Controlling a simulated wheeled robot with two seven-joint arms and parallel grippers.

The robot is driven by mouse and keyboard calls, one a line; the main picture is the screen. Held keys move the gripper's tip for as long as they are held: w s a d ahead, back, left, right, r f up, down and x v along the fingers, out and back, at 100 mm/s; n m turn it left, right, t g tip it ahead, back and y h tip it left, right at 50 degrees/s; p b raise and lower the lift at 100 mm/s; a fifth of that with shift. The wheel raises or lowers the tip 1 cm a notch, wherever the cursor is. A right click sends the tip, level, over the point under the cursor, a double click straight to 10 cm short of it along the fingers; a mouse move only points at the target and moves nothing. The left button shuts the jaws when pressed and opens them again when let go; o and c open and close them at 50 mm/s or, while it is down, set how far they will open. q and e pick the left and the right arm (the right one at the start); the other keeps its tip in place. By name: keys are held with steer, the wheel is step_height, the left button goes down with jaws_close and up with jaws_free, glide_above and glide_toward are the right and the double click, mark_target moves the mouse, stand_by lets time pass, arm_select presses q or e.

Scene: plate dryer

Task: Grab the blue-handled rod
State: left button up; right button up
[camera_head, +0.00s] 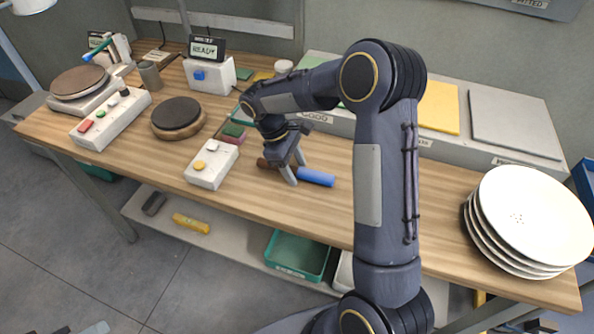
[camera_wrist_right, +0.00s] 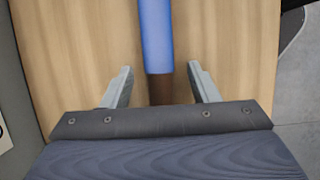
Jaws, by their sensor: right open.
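The blue-handled rod lies on the wooden table. Its blue handle (camera_head: 316,177) points right in the head view, and its brown part (camera_head: 263,163) shows to the left of my gripper. My right gripper (camera_head: 291,174) is open above the rod, near where the blue meets the brown. In the right wrist view the blue handle (camera_wrist_right: 156,36) runs up from between the open fingers of my right gripper (camera_wrist_right: 163,84), with a finger on each side and gaps to both. Part of the brown end is hidden by the gripper body. My left gripper is not in view.
White plates (camera_head: 535,215) are stacked at the table's right end. A white button box (camera_head: 212,164) and a round dark-topped stand (camera_head: 177,115) are left of the rod. A raised shelf with a yellow panel (camera_head: 439,108) runs along the back. The table in front of the rod is clear.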

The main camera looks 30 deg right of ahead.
steer(key=shift+c, duration=0.4)
steer(key=c, duration=1)
